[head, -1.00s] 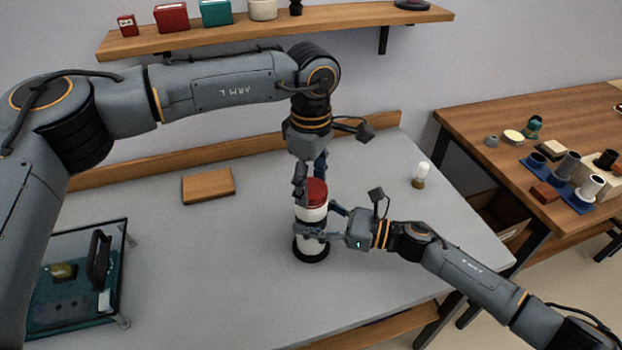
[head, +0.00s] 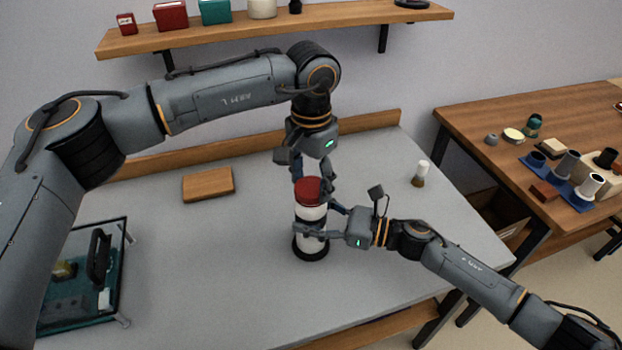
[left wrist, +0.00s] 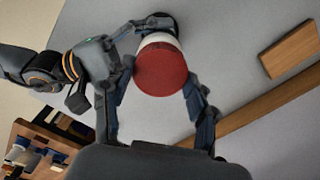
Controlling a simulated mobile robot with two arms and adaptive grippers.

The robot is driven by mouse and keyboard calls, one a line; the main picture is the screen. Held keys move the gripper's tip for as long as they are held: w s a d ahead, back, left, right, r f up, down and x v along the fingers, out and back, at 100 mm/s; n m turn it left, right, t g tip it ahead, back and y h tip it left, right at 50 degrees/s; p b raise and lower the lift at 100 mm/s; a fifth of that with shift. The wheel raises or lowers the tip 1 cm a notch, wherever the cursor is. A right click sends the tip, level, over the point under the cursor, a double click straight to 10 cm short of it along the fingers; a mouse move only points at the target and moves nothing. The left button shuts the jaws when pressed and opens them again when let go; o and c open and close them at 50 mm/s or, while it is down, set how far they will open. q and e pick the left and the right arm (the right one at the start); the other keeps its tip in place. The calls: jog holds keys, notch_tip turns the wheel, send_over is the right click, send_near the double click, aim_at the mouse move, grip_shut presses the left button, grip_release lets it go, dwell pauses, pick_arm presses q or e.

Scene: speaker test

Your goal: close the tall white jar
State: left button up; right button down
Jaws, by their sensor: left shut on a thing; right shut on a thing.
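The tall white jar (head: 311,214) stands upright on the grey table, with a black base and a red lid (head: 308,190) on top. The lid also shows from above in the left wrist view (left wrist: 161,70). My left gripper (head: 313,185) comes down from above and is shut on the red lid, a finger on each side. My right gripper (head: 312,231) comes in from the right and is shut around the jar's white body, below the lid. Whether the lid is seated all the way cannot be seen.
A wooden block (head: 208,184) lies left of the jar. A small white-topped bottle (head: 420,172) stands to the right. A glass case (head: 75,290) is at the table's left. A wall shelf (head: 350,24) runs behind my left arm. A second table (head: 480,120) holds several items.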

pick_arm(q)
jog(key=shift+m, duration=0.4)
jog(key=o, duration=0.7)
jog(key=shift+r, duration=2.3)
jog(key=shift+c, duration=0.4)
